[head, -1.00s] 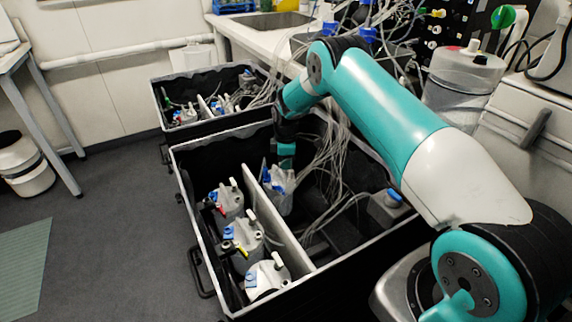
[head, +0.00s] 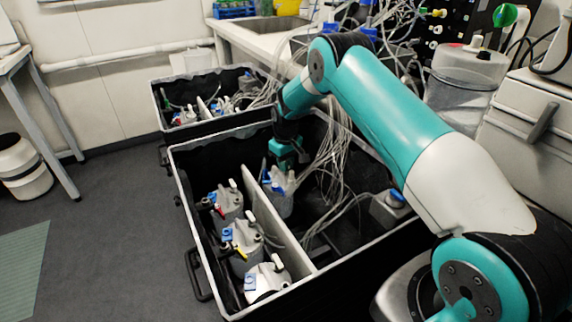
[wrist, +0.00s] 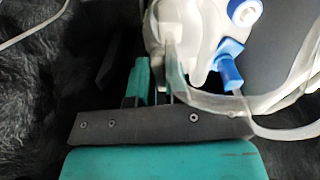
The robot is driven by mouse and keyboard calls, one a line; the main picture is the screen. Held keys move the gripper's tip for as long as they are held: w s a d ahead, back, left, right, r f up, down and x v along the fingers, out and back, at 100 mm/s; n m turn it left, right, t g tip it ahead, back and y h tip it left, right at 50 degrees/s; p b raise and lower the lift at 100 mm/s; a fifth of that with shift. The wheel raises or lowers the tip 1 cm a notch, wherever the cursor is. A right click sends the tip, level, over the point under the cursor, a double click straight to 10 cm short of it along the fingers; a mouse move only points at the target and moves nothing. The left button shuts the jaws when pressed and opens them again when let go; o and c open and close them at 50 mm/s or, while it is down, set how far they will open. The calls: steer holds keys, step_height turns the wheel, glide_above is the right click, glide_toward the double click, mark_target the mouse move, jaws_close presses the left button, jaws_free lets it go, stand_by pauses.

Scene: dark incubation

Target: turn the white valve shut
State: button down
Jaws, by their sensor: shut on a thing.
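My gripper (head: 285,163) reaches down into the large black crate, over a translucent bottle (head: 280,203) beside the divider. In the wrist view my gripper (wrist: 155,78) is shut at the bottle's cap, with a teal finger on the left side. The white valve (wrist: 172,32) stands on the cap at the fingertips, and the fingers are closed on it. Its lower part is partly hidden by the fingers and a clear tube. The same bottle (wrist: 200,22) carries a blue valve (wrist: 228,70) and a blue-ringed port to the right. In the head view the gripper hides the white valve.
Several similar bottles with white and blue valves stand left of the white divider (head: 270,225) in the crate (head: 178,190). Loose tubes (head: 335,160) hang right of my gripper. A blue-capped container (head: 388,212) sits at the crate's right. A second crate (head: 165,115) stands behind.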

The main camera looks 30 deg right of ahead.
steer(key=shift+m, duration=0.9)
steer(key=c, duration=1.1)
jaws_free()
steer(key=shift+c, duration=0.2)
step_height(320, 180, up, 18)
steer(key=shift+f, duration=0.25)
